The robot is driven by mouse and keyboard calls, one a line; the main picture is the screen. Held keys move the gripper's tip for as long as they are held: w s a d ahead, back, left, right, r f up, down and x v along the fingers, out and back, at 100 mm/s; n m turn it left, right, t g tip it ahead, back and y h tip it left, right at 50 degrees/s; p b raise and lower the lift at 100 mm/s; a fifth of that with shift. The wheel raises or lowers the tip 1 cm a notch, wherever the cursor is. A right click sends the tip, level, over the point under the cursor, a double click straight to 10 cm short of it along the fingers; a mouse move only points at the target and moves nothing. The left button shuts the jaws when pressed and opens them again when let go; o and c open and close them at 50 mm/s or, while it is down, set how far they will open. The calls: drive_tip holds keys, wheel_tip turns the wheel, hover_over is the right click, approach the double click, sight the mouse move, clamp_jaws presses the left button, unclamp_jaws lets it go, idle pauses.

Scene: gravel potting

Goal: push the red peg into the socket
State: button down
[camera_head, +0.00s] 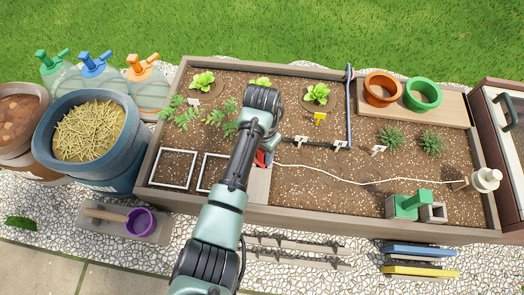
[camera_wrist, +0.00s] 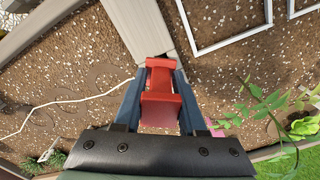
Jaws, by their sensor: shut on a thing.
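The red peg (camera_wrist: 160,83) is between the two fingers of my gripper (camera_wrist: 158,92) in the wrist view. It looks like a block with wider ends, and the fingers press on its sides. In the head view a bit of the red peg (camera_head: 261,158) shows beside my gripper (camera_head: 265,154), mostly covered by my arm. Its far end is close to a flat grey-beige board (camera_wrist: 128,20); I cannot tell if they touch. I cannot make out a socket in either view; it may be hidden under the peg or my arm.
The brown soil bed holds seedlings, white square frames (camera_head: 173,168), a blue bar (camera_head: 348,110) and a white cord (camera_head: 350,181). Grey blocks with a green piece (camera_head: 408,205) stand front right. An orange pot (camera_head: 382,90) and green pot (camera_head: 422,95) stand back right.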

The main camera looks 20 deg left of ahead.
drive_tip(key=shift+f+b, duration=0.3)
drive_tip(key=shift+f, duration=0.3)
drive_tip(key=shift+c, duration=2)
unclamp_jaws()
wheel_tip(320, 180, up, 13)
drive_tip(key=p, duration=0.9)
